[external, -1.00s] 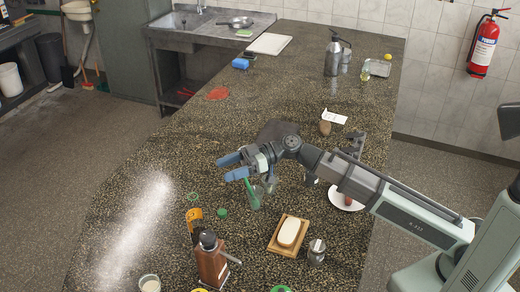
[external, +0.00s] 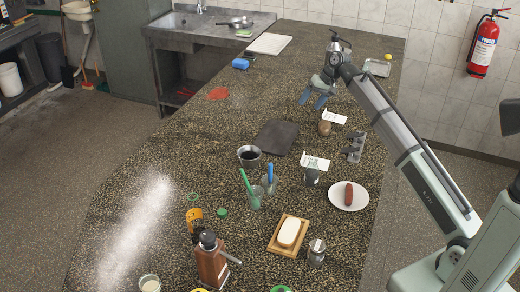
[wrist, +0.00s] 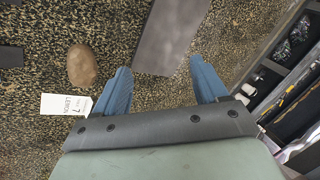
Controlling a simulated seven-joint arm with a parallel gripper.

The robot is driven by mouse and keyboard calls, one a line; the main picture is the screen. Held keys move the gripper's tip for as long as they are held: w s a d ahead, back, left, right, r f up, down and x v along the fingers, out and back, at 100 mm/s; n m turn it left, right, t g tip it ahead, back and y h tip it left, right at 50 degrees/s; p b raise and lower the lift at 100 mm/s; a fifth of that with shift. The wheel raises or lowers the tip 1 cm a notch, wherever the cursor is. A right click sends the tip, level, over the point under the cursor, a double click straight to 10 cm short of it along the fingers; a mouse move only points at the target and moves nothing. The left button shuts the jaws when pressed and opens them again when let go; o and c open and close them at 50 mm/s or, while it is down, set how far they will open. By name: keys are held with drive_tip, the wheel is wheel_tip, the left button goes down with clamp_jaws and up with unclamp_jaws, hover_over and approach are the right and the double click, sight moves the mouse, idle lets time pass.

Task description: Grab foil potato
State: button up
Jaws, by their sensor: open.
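A brown potato-shaped thing (external: 324,128) lies on the speckled counter beside a white card (external: 335,117). I see no foil on it. It also shows in the wrist view (wrist: 82,66), left of my fingers, with the card (wrist: 66,105) near it, partly covered by my gripper. My gripper (external: 312,100) is open and empty, fingers pointing down, behind the potato in the external view. Its two blue fingers also show in the wrist view (wrist: 162,88), with bare counter between them and the potato outside them.
A dark slab (external: 277,137) lies left of the potato, and a grey stand (external: 355,148) to its right. Nearer are a second card (external: 315,162), a plate (external: 337,200) with a sausage-like thing, and cups. The counter's left middle is clear.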

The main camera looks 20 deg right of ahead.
drive_tip(key=w+d+r+m+h, duration=0.15)
drive_tip(key=d+m, duration=0.35)
drive_tip(key=d, duration=0.9)
approach(326, 124)
drive_tip(key=shift+g+h, duration=0.4)
drive_tip(key=shift+h, duration=0.05)
drive_tip(key=x, duration=0.4)
drive_tip(key=shift+w+a+f, duration=0.15)
drive_tip(key=shift+a+f, duration=0.1)
drive_tip(key=shift+a, duration=0.15)
drive_tip(key=shift+w+x, duration=0.1)
drive_tip(key=shift+x, duration=1.4)
drive_tip(key=shift+w+x, duration=0.15)
drive_tip(key=shift+x, duration=1.35)
drive_tip(key=shift+r, duration=0.1)
drive_tip(key=shift+c, duration=0.3)
drive_tip(key=c, duration=0.9)
drive_tip(key=shift+o, duration=0.2)
drive_tip(key=shift+r, duration=0.1)
